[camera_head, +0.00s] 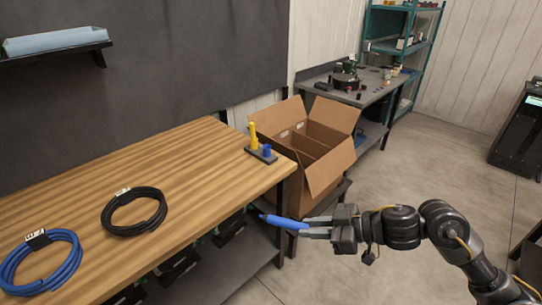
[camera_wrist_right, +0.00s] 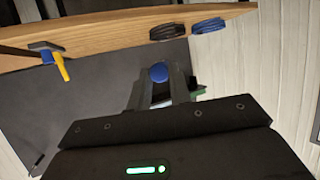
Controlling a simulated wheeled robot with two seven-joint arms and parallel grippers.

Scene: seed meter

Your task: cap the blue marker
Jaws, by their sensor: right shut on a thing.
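The blue marker (camera_head: 278,221) is held roughly level by my right gripper (camera_head: 305,229), beyond the near right edge of the wooden table. Its tip points left in the head view. In the right wrist view the marker's round blue end (camera_wrist_right: 159,72) shows between the fingers. A dark holder (camera_head: 261,155) stands at the table's right corner, apart from the gripper. It carries a tall yellow marker (camera_head: 253,136) and a short blue piece, seemingly the blue cap (camera_head: 267,150). The cap also shows in the right wrist view (camera_wrist_right: 46,57). My left gripper is out of view.
The wooden table (camera_head: 190,165) has free room left of the holder. A black cable coil (camera_head: 134,212) and a blue one (camera_head: 42,262) lie on its left part. An open cardboard box (camera_head: 322,180) stands just right of the table, behind my right gripper.

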